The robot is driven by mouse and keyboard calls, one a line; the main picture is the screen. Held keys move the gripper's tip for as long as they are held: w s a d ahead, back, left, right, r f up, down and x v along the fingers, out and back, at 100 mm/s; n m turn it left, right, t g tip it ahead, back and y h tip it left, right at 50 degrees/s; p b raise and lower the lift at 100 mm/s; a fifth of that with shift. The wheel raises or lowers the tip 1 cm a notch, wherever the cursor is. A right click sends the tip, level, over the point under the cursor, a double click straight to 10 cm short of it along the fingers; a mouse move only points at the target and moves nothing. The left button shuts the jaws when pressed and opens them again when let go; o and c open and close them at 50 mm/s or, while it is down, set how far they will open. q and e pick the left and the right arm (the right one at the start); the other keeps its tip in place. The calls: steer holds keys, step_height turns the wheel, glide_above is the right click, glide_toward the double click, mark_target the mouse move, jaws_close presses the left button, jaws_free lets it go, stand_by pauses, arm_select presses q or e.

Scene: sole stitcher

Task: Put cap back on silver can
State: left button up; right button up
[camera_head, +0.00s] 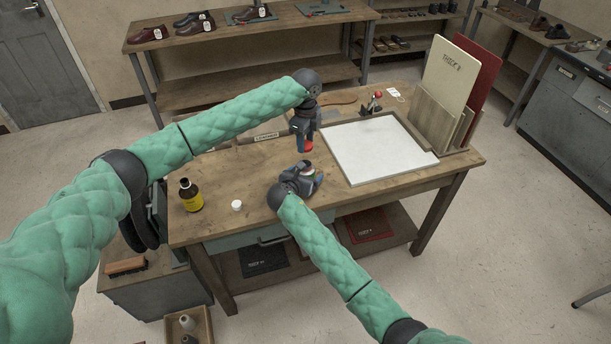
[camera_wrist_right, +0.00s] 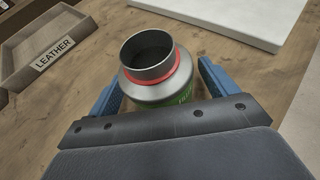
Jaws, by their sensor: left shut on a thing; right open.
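The silver can (camera_wrist_right: 160,72) stands upright on the wooden table in the right wrist view. Its neck is open, with a red ring round the base of the neck and some green on its side. My right gripper (camera_head: 312,178) is low at the table, its blue fingers spread on either side of the can with gaps showing. The can is small and partly covered in the head view (camera_head: 307,166). My left gripper (camera_head: 305,140) is shut on a red cap (camera_head: 306,147), held above and just behind the can. Much of the cap is hidden by the fingers.
A dark bottle with a yellow label (camera_head: 191,197) and a small white pot (camera_head: 237,205) stand to the left on the table. A white board (camera_head: 375,150) lies to the right, with upright panels (camera_head: 447,85) beyond. A tray labelled leather (camera_wrist_right: 48,48) lies behind.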

steer(key=shift+w+d+f, duration=0.25)
steer(key=shift+w+f, duration=0.05)
steer(key=shift+w, duration=0.2)
steer(key=c, duration=1.5)
arm_select(q)
glide_above(305, 172)
steer(key=w, duration=0.2)
steer(key=shift+w+d+f, duration=0.1)
steer(key=shift+f, duration=2.35)
steer(key=shift+f, duration=0.15)
steer(key=shift+f, duration=0.75)
steer(key=shift+f, duration=0.55)
steer(key=shift+f, duration=0.45)
arm_select(e)
steer(key=shift+a+r, duration=0.1)
steer(key=shift+r, duration=0.1)
arm_select(q)
steer(key=shift+r, duration=0.15)
